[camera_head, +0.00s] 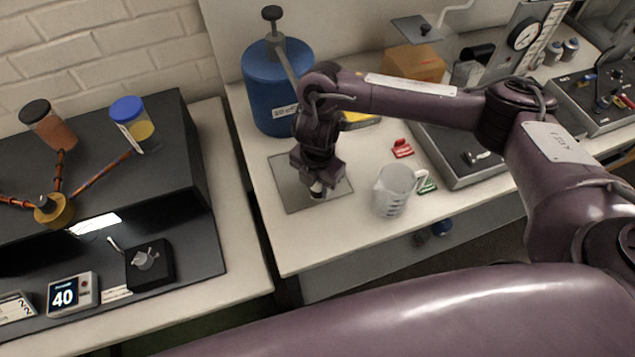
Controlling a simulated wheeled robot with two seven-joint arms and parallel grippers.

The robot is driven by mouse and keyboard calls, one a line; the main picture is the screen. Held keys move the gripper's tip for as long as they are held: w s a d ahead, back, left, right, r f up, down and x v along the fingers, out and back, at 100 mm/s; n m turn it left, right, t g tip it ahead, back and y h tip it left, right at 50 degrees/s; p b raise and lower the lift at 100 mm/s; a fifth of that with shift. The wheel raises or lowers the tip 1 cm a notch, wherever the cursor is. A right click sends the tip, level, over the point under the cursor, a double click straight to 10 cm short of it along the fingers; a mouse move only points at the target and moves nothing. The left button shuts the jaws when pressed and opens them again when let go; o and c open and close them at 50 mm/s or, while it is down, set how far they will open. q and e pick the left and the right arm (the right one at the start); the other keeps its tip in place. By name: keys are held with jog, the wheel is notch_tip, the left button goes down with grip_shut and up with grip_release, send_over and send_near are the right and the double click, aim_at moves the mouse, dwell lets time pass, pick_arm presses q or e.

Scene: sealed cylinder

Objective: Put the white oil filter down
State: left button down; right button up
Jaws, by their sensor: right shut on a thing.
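My right gripper (317,182) points down over a grey square mat (292,196) on the white table. It is shut on the white oil filter (317,193), a small pale piece mostly hidden by the jaws. The filter is at the mat's right part; I cannot tell whether it touches the mat. My left gripper is not in view.
A blue drum (268,92) stands behind the mat. A clear measuring jug (396,190) stands to the right, near a red clip (402,148). A grey machine base (460,160) lies farther right. A black bench (190,200) is at left, past a gap.

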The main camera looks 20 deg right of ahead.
jog(key=shift+f, duration=0.1)
jog(key=o, duration=1)
jog(key=shift+c, duration=0.2)
jog(key=shift+r, duration=0.4)
notch_tip(320, 180, up, 12)
jog(key=p, duration=0.1)
jog(key=shift+f, duration=0.2)
